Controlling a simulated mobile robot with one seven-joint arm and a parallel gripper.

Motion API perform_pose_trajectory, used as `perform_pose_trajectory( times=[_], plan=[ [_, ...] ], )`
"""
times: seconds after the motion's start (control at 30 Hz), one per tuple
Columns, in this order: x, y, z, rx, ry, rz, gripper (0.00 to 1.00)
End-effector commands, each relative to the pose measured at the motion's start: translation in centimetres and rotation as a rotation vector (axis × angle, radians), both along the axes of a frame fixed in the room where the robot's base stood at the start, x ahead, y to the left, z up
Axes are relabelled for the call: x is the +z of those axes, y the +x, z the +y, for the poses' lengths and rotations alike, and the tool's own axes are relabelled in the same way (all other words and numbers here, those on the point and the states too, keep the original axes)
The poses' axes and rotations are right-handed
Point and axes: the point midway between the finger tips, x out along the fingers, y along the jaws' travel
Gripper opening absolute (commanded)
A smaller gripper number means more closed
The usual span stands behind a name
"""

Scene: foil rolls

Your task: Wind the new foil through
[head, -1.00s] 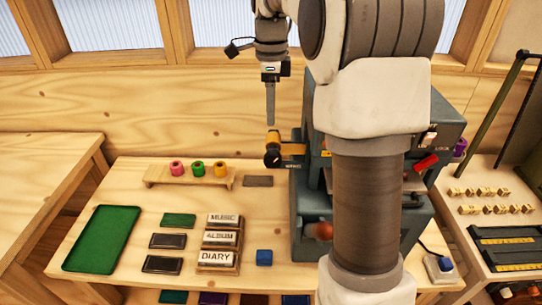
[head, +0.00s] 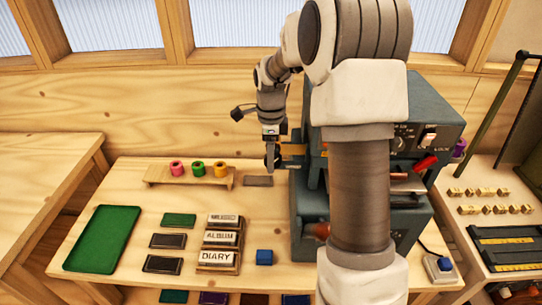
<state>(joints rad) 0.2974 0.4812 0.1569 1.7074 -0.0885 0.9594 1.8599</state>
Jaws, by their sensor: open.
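Pink (head: 176,168), green (head: 198,169) and yellow (head: 221,169) foil rolls stand on a low wooden rack. A grey-teal press (head: 428,125) stands at the right, partly hidden behind my arm. A short orange foil strip (head: 292,150) shows at the press's left side. My gripper (head: 270,166) points down at the left end of this strip, above a small grey plate. The gold roll on the spindle there is now hidden behind my gripper. My gripper is open; whether its fingers touch the roll or spindle, I cannot tell.
A grey plate (head: 258,181) lies below my gripper. A red handle (head: 425,162) juts from the press. A wooden wall stands behind.

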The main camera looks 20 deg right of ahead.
Motion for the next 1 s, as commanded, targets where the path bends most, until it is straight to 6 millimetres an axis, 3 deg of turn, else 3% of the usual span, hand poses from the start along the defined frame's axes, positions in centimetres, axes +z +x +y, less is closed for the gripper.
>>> perform_pose_trajectory(
  times=[0.13,0.47,0.77,1.0],
  plan=[
    [0.0,0.0,0.0,0.0,0.0,0.0,0.58],
    [0.03,0.0,0.0,0.0,0.0,0.0,0.0],
    [-0.01,-0.08,-0.08,-0.001,0.021,-0.005,0.0],
    [-0.05,-0.22,-0.36,-0.006,0.162,-0.062,0.0]
  ],
)
